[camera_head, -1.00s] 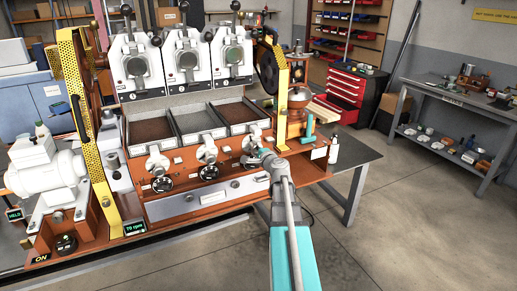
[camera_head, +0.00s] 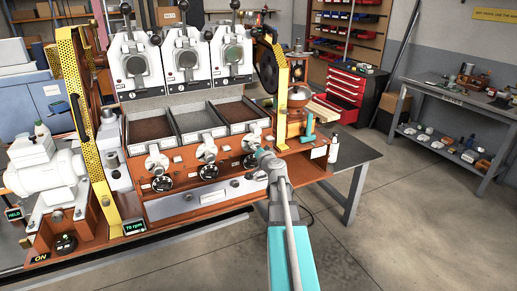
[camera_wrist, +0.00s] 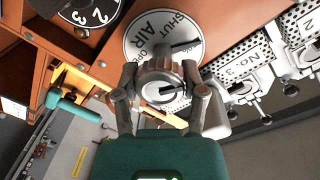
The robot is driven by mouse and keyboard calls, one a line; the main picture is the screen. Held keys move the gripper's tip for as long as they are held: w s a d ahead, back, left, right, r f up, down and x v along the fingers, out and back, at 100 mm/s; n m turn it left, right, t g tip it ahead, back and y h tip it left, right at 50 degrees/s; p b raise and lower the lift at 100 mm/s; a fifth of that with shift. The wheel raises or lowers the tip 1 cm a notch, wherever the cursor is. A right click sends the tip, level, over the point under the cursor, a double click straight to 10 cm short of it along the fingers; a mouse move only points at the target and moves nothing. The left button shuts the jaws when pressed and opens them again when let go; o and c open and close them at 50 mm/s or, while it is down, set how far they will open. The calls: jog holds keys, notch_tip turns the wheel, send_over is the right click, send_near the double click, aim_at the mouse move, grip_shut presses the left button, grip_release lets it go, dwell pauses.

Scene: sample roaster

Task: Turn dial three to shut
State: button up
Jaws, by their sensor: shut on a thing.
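In the wrist view, dial three is a pale round plate (camera_wrist: 133,38) with the words SHUT and AIR and a grey ridged knob (camera_wrist: 158,76) at its middle. My gripper (camera_wrist: 163,92) has one finger on each side of this knob and is shut on it. In the head view my gripper (camera_head: 262,154) is at the rightmost of three dial sets on the orange front panel. It partly hides the dial there.
A black numbered dial (camera_wrist: 90,8) is close by in the wrist view. Metal fittings by a No. 3 plate (camera_wrist: 246,66) are at its right. In the head view a yellow perforated guard (camera_head: 281,85) and a white bottle (camera_head: 333,150) stand right of the dials. Open floor lies right.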

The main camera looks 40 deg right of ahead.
jog(key=n, duration=0.5)
jog(key=shift+d, duration=0.1)
jog(key=n+b, duration=0.1)
jog(key=n, duration=0.4)
jog(key=shift+n+h, duration=0.3)
jog(key=shift+h, duration=0.1)
jog(key=o, duration=1.1)
jog(key=shift+o, duration=0.2)
jog(key=shift+s, duration=0.15)
jog(key=v, duration=1.1)
jog(key=shift+s+f, duration=0.2)
jog(key=shift+s, duration=0.2)
